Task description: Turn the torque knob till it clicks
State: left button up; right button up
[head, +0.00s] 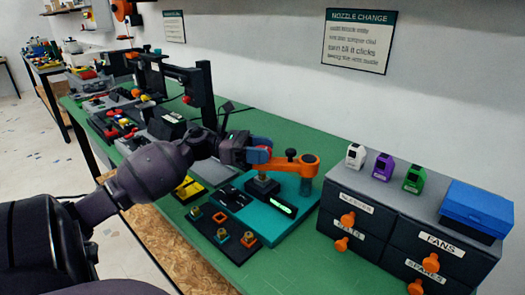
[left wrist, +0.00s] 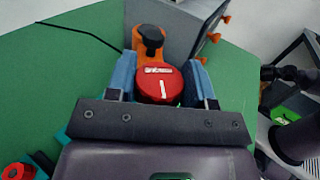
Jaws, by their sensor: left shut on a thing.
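The torque knob (left wrist: 158,88) is a red round cap with a white line and a small label, seen in the left wrist view. My left gripper (left wrist: 160,76) has its blue fingers on both sides of it and is shut on it. In the head view my left gripper (head: 258,154) is beside an orange arm (head: 300,164) with a black knob (head: 291,153) on a post. The orange arm also shows in the left wrist view (left wrist: 137,40), just beyond the red cap. My right gripper is not in view.
A teal mat (head: 262,228) with dark tools lies below the gripper. A black tray (head: 236,247) with several small fittings is in front. A dark drawer unit (head: 378,225) with orange knobs stands at the right, carrying a blue box (head: 476,208). A nozzle-change sign (head: 360,40) hangs on the wall.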

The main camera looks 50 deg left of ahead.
pick_arm(q)
jog(key=o, duration=0.9)
jog(key=shift+r, duration=0.1)
jog(key=shift+o, duration=0.2)
jog(key=v, duration=1)
jog(key=shift+s+a, duration=0.25)
jog(key=shift+a, duration=0.05)
jog(key=shift+p, duration=0.3)
